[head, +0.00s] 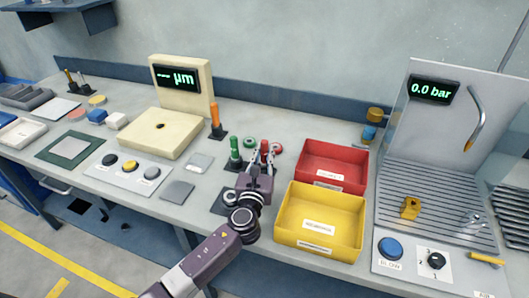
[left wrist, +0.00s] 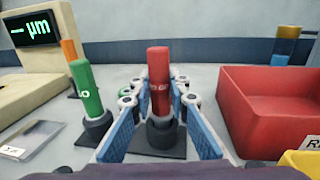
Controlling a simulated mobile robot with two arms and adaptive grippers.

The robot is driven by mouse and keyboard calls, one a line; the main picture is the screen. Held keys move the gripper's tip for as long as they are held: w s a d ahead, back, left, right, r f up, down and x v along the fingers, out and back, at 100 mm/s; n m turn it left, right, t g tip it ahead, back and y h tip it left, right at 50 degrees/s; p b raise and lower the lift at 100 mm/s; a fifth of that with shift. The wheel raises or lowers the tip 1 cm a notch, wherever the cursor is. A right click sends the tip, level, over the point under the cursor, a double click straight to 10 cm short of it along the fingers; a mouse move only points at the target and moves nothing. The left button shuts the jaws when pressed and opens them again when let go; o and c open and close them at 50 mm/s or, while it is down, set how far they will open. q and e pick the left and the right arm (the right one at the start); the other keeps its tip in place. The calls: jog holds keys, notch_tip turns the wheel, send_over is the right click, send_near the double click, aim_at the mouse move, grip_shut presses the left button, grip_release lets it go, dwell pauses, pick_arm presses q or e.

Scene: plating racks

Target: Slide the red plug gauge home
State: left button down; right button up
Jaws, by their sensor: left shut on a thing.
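The red plug gauge (head: 264,147) stands upright on the workbench, left of the red bin. In the left wrist view the red plug gauge (left wrist: 158,75) rises between my fingers, with a dark collar-like holder (left wrist: 161,133) around its lower part on a flat black base. I cannot tell how deep it sits. My left gripper (head: 262,163) is shut on it; its two blue-padded fingers (left wrist: 159,115) lie either side. The gripper hides the gauge's lower part in the head view. My right gripper is not in view.
The green plug gauge (head: 235,150) stands close on the left in a similar black holder, with an orange-handled one (head: 215,120) behind. The red bin (head: 333,190) and yellow bin (head: 318,248) stand close on the right. Green and red rings lie behind. A µm display block (head: 182,78) stands further left.

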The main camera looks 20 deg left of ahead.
pick_arm(q)
jog(key=shift+f+b, duration=0.45)
jog(key=shift+f, duration=0.1)
dwell(0.4)
jog(key=c, duration=1.8)
grip_release()
jog(key=shift+o, duration=0.2)
jog(key=s, duration=0.4)
jog(key=s+d, duration=0.1)
jog(key=s, duration=0.7)
jog(key=shift+d, duration=0.25)
